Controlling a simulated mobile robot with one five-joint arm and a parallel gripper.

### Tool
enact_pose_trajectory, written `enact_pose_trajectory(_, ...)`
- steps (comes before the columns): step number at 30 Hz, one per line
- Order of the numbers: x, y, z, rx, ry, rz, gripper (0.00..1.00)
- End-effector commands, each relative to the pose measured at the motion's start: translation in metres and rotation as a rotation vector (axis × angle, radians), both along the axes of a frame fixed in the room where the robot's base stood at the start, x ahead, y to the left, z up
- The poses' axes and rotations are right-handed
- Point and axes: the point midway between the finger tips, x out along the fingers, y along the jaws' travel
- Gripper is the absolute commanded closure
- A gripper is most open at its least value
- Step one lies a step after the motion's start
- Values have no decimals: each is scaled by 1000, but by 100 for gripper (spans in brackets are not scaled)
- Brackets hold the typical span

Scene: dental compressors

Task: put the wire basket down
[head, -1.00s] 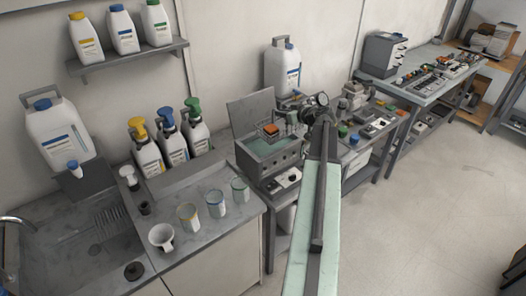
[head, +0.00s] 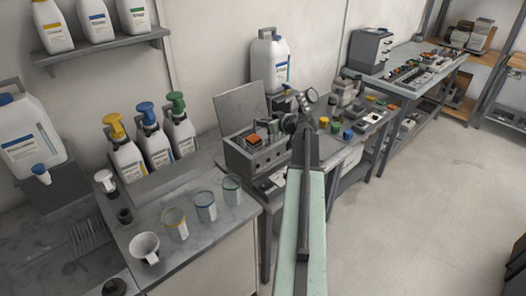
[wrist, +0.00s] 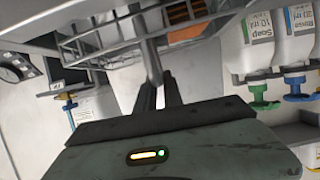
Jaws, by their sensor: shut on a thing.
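The wire basket (wrist: 98,38) fills the upper part of the wrist view, with an orange-brown block (wrist: 187,12) in it. My gripper (wrist: 158,80) is shut on the basket's grey rod-like handle (wrist: 150,58). In the head view the basket (head: 265,138) is small and partly hidden by my arm. It sits low in the opening of a grey tank (head: 262,162) with a raised lid (head: 240,112), with the orange block (head: 254,139) showing. I cannot tell whether the basket touches the tank's floor.
Several glasses and a white mug (head: 145,247) stand on the counter at left. Pump bottles (head: 155,143) stand behind them. A white canister (head: 270,62) stands behind the tank. A round gauge (head: 311,95) and small coloured jars (head: 336,127) are to the right.

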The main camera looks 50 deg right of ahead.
Motion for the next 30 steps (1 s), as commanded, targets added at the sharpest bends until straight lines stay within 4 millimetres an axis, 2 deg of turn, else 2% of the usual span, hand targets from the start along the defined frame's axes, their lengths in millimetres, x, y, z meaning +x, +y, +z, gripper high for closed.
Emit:
enact_pose_trajectory(1,0,0,-26,0,-1,-1,100)
enact_pose_trajectory(3,0,0,-36,0,-1,-1,100)
enact_pose_trajectory(10,-1,-1,-39,1,-1,-3,100)
enact_pose_trajectory(17,-1,-1,-76,1,-1,-3,100)
enact_pose_trajectory(28,-1,-2,-77,1,-1,-4,100)
enact_pose_trajectory(29,-2,-2,-77,0,0,-3,83)
enact_pose_trajectory(30,-2,-2,-76,0,0,-3,72)
